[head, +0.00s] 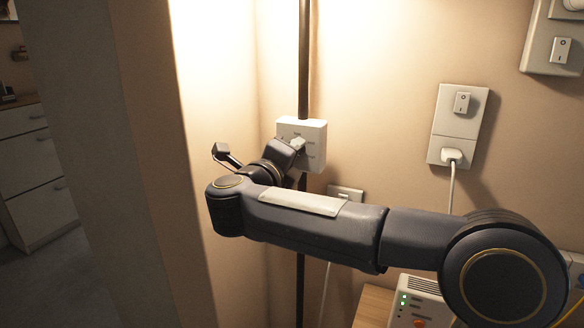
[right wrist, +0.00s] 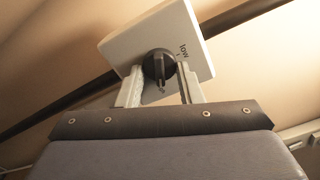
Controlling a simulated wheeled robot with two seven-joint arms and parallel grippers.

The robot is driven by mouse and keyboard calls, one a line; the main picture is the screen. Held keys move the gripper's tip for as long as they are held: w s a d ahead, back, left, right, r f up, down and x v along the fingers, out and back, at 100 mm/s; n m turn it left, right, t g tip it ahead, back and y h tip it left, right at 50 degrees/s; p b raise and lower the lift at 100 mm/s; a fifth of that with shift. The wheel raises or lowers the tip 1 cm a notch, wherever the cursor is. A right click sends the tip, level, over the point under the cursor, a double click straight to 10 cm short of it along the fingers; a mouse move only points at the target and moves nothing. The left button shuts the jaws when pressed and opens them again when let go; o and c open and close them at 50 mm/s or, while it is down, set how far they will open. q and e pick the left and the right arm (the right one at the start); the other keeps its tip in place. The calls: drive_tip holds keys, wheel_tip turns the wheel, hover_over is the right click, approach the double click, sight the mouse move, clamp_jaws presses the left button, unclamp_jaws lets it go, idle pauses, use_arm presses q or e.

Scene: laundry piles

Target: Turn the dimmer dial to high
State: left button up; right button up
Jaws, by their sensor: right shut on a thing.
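A white dimmer box (head: 314,130) is fixed on a dark vertical pole in the corner, and light falls on the wall above it. My right gripper (head: 297,143) is at the box's front face; in the head view it hides the dial. In the right wrist view the tilted box (right wrist: 135,43) shows a round dark dial (right wrist: 158,64) with a raised grip bar. The fingers of my right gripper (right wrist: 159,85) stand on either side of the dial, shut on it. The word "low" is readable beside the dial. My left gripper is not in view.
A switch and socket plate (head: 456,124) with a plugged-in white cable is on the wall to the right, with another switch plate (head: 555,45) above it. A white device with green lights (head: 421,299) sits low at the right. A wall edge (head: 155,150) stands left of the arm.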

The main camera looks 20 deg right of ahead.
drive_tip(key=shift+f+m+b, duration=0.1)
drive_tip(key=shift+m+b, duration=0.5)
drive_tip(key=shift+m, duration=0.2)
drive_tip(key=o, duration=0.9)
drive_tip(key=shift+o, duration=0.2)
drive_tip(key=p+v, duration=0.1)
drive_tip(key=v, duration=0.7)
drive_tip(key=shift+w+d, duration=0.1)
